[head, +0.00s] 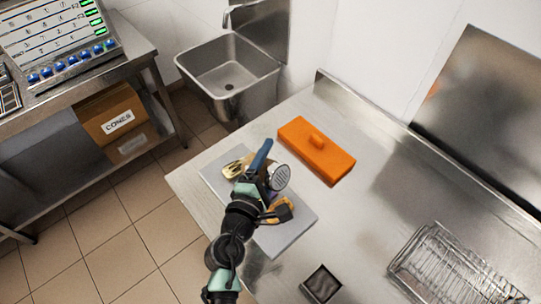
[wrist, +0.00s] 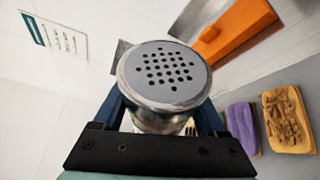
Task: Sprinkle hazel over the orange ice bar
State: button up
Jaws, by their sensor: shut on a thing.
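My gripper (head: 265,163) is shut on a metal shaker (head: 279,178) with a perforated lid, above the grey board. In the wrist view the shaker (wrist: 165,75) sits between the blue fingers, its holed lid facing the camera. In the head view the shaker is tilted. The orange ice bar (wrist: 289,120) lies on the board to the right of the shaker in the wrist view, with brown bits on its top. In the head view the orange bar (head: 284,202) is partly hidden by my arm. A purple bar (wrist: 242,128) lies beside it.
The grey board (head: 290,234) lies on the steel counter, with a pale yellow bar (head: 235,168) at its far left. An orange lidded box (head: 325,158) stands behind it. A small dark container (head: 321,284) and a wire rack (head: 450,265) are at the front right.

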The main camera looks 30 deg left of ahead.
jog(key=shift+r+n+g+h+p, duration=0.45)
jog(key=shift+r+n+p, duration=0.65)
jog(key=shift+p, duration=1.9)
jog(key=shift+r+p, duration=0.15)
jog(key=shift+p, duration=0.55)
jog(key=shift+r+n+p, duration=0.15)
jog(key=shift+n+p, duration=0.15)
jog(key=shift+p, duration=0.15)
jog(key=shift+r+n+g+h+p, duration=0.55)
jog(key=shift+r+n+h+p, duration=0.55)
jog(key=shift+p, duration=1.95)
jog(key=shift+f+n+p, duration=0.1)
jog(key=shift+n+p, duration=0.3)
jog(key=shift+p, duration=0.05)
jog(key=shift+p, duration=0.45)
